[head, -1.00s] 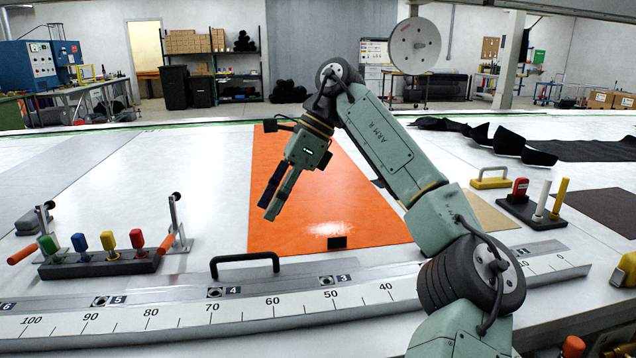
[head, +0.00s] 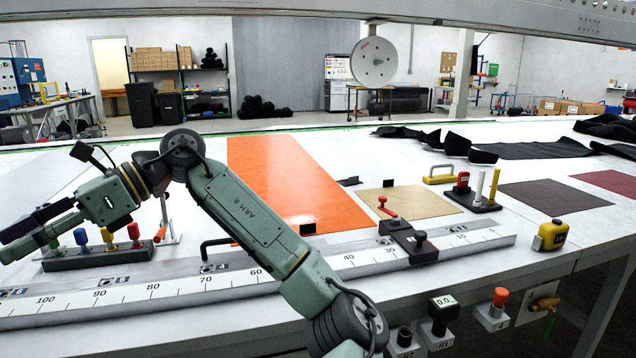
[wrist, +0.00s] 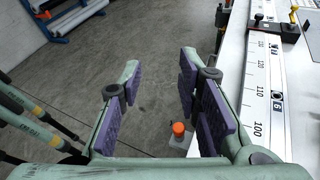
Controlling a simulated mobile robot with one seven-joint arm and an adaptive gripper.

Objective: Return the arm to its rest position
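My green arm (head: 250,215) reaches across the table edge from the lower middle to the left in the head view. My gripper (head: 18,245) is at the far left, in front of the tool rack. In the wrist view my gripper (wrist: 160,110) is open, its purple-padded fingers wide apart with nothing between them. Below it is grey floor (wrist: 150,50), with the table edge to the right.
A long ruler (head: 130,295) runs along the table front. A rack (head: 95,257) of coloured-handled tools sits behind it, partly hidden by my gripper. An orange sheet (head: 290,180) lies mid-table. A yellow tape measure (head: 551,235) and control boxes (head: 437,325) are at the right front edge.

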